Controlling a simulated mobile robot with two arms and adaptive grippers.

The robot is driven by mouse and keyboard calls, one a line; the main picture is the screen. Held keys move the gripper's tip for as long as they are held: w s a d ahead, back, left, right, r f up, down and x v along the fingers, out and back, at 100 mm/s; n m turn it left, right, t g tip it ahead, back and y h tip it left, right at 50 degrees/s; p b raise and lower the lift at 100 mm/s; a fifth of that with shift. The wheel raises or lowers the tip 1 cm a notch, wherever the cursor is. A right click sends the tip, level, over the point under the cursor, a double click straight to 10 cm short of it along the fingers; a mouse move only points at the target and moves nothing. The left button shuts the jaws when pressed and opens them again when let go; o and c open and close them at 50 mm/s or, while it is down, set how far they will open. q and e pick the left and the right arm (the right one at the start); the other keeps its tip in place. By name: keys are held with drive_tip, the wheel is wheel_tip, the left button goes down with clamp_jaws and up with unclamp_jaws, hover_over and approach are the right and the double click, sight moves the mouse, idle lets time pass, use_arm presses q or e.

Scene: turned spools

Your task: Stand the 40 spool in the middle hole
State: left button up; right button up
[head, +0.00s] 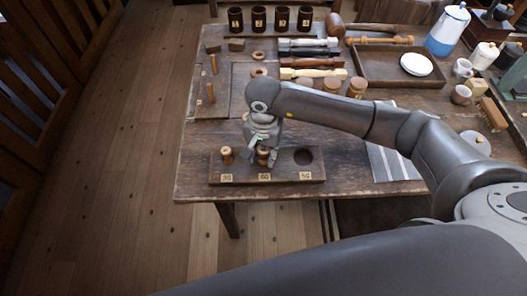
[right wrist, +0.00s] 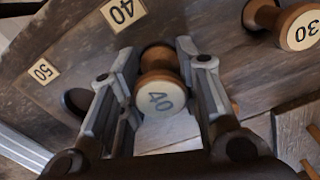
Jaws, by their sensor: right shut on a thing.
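The 40 spool (right wrist: 160,92), turned wood with a pale top marked 40, is between the two fingers of my right gripper (right wrist: 158,85). The gripper is shut on it. In the head view my right gripper (head: 264,157) points down over the middle of the dark board (head: 243,170), and the spool (head: 262,152) is partly hidden by the fingers. The spool's lower end is at the dark middle hole beside the 40 label (right wrist: 123,12); I cannot tell how deep it sits. My left gripper is not in view.
The 30 spool (head: 227,154) stands in the board's left hole. The right hole (head: 303,157), by the 50 label (head: 305,177), is empty. Dark cups (head: 259,18), turned pieces (head: 313,73) and a tray (head: 370,75) lie farther back. A striped cloth (head: 393,160) lies right of the board.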

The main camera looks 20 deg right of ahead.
drive_tip(key=o, duration=1)
drive_tip(key=shift+c, duration=0.2)
drive_tip(key=o, duration=0.6)
drive_tip(key=shift+c, duration=0.2)
drive_tip(key=shift+r, duration=0.1)
drive_tip(key=shift+r+p, duration=2.25)
drive_tip(key=shift+r, duration=2.65)
